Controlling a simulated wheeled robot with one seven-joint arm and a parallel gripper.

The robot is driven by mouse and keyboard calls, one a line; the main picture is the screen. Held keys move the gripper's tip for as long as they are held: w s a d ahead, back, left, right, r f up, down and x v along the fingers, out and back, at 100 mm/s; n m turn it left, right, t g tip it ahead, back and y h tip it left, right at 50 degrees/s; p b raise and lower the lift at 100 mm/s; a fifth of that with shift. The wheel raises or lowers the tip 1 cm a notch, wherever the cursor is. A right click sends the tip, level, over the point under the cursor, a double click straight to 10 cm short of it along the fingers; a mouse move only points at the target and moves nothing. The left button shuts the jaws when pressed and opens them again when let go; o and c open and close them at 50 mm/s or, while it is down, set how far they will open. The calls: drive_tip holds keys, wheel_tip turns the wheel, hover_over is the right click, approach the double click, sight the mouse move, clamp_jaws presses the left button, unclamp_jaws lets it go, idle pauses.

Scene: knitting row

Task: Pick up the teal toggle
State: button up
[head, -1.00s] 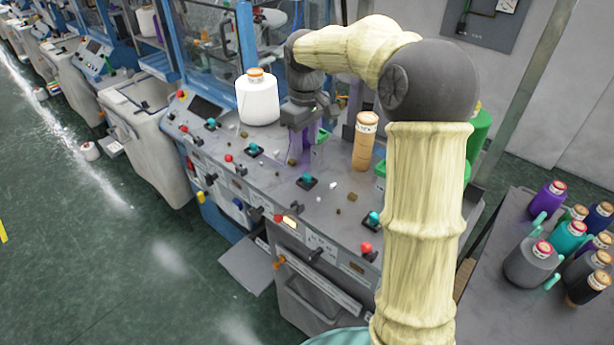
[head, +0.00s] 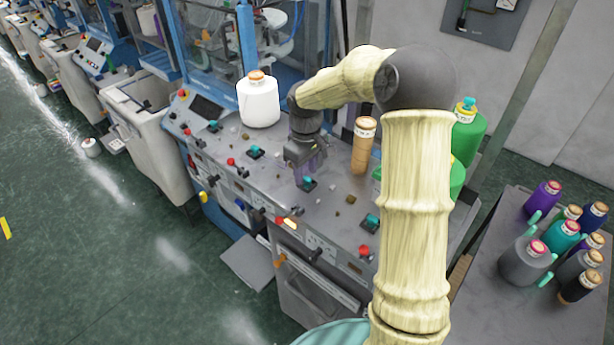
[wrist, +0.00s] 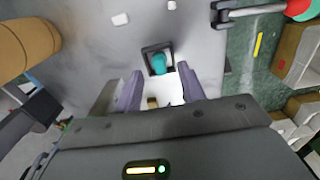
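A teal toggle (wrist: 160,62) stands on a square dark base on the grey machine top. In the head view this toggle (head: 308,182) is right at my gripper (head: 309,172), partly close behind the fingers. In the wrist view my gripper (wrist: 160,75) is open, its two purple fingers apart, with the toggle just beyond the gap between the tips. Nothing is held. I cannot tell the exact height of the tips above the toggle. Other teal toggles sit along the same panel, one nearer right (head: 371,220) and one farther left (head: 256,152).
A tan cone (head: 363,148) stands right of my gripper, and a white cone (head: 259,102) behind left. Small lint bits lie on the panel. Red knobs (head: 365,251) line the front edge.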

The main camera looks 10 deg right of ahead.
drive_tip(key=shift+f, duration=0.7)
drive_tip(key=shift+c, duration=0.2)
clamp_jaws()
